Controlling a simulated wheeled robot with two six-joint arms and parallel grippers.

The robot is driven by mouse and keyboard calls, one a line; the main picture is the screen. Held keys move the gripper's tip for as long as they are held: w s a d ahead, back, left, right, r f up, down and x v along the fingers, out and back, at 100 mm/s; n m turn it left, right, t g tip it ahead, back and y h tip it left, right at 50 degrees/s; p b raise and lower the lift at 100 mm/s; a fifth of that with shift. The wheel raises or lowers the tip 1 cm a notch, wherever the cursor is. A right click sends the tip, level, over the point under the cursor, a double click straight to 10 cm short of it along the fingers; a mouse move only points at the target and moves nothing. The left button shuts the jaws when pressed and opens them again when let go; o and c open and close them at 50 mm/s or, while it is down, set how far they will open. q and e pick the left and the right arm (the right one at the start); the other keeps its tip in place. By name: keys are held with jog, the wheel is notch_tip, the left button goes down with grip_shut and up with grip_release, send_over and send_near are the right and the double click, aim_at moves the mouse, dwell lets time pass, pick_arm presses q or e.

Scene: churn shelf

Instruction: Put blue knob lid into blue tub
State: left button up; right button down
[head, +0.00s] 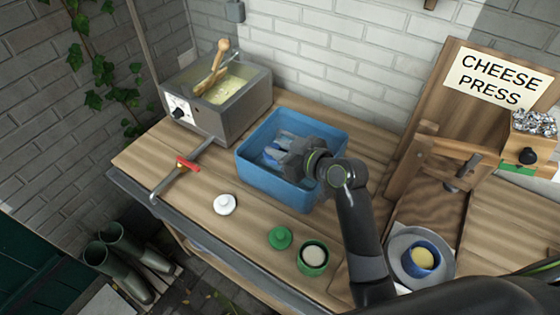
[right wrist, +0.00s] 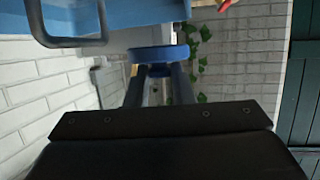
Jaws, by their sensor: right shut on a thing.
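The blue tub (head: 293,188) is an open rectangular box on the wooden bench, in the middle of the head view. My right gripper (head: 280,151) reaches over its opening from the right and points left. It is shut on the blue knob lid, which shows as a flat blue disc (right wrist: 158,54) at the fingertips in the right wrist view. In the head view the gripper mostly hides the lid. I cannot tell whether the lid touches the tub. My left gripper is not in view.
A grey vat (head: 225,105) with wooden paddles stands behind left. In front are a white lid (head: 225,204), a green lid (head: 279,238) and a green pot (head: 313,258). A blue pot (head: 421,260) sits in the cheese press (head: 440,170) at right.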

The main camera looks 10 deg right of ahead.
notch_tip(320, 180, down, 3)
jog(key=b, duration=0.2)
jog(key=shift+f+b, duration=0.1)
jog(key=shift+b, duration=0.2)
jog(key=shift+f, duration=0.1)
jog(key=shift+f, duration=0.35)
jog(key=c, duration=1.3)
grip_release()
jog(key=shift+o, duration=0.2)
jog(key=shift+r, duration=0.1)
jog(key=shift+r, duration=0.1)
